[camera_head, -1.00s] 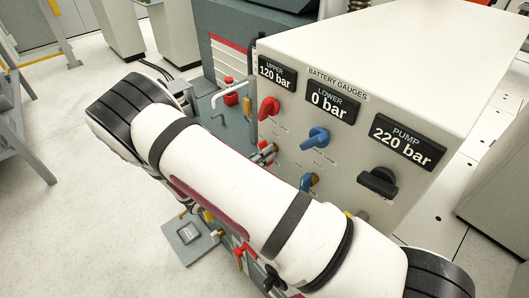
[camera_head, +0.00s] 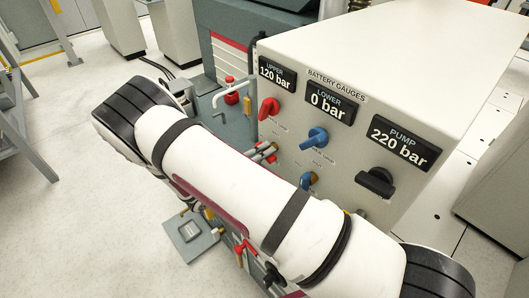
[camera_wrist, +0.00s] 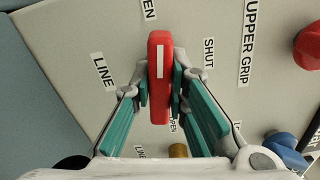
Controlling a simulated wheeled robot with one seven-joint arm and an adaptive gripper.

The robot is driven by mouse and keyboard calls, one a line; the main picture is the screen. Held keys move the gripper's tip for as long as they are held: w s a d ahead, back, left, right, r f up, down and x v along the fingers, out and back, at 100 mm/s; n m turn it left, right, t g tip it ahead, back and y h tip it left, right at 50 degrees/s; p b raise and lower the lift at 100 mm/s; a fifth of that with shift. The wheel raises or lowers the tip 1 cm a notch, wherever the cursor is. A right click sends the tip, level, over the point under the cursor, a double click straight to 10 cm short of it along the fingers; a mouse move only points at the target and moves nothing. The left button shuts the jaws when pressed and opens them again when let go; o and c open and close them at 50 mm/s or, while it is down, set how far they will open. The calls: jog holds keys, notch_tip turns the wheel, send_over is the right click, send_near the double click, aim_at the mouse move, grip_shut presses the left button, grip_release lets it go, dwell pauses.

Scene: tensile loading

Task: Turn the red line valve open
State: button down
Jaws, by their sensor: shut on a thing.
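The red line valve handle (camera_wrist: 160,75) is an upright red bar with a white stripe in the wrist view. The "LINE" label (camera_wrist: 103,72) is left of the handle. My gripper (camera_wrist: 160,88) is shut on the handle, with a green-padded finger on each side. In the head view my arm crosses in front of the panel, and the grip is too small to make out clearly.
The panel (camera_head: 345,165) carries gauges reading 120, 0 and 220 bar. A red knob (camera_head: 268,108), a blue knob (camera_head: 315,138) and a black knob (camera_head: 376,181) stick out nearby. The red and blue knobs also show at the wrist view's right edge. Open floor lies left.

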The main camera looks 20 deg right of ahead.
jog(key=shift+n, duration=1.1)
jog(key=c, duration=1.6)
grip_release()
jog(key=shift+o, duration=0.2)
jog(key=shift+a, duration=0.15)
jog(key=v, duration=1.1)
jog(key=shift+s+a, duration=0.15)
jog(key=shift+a, duration=0.2)
jog(key=shift+f, duration=0.1)
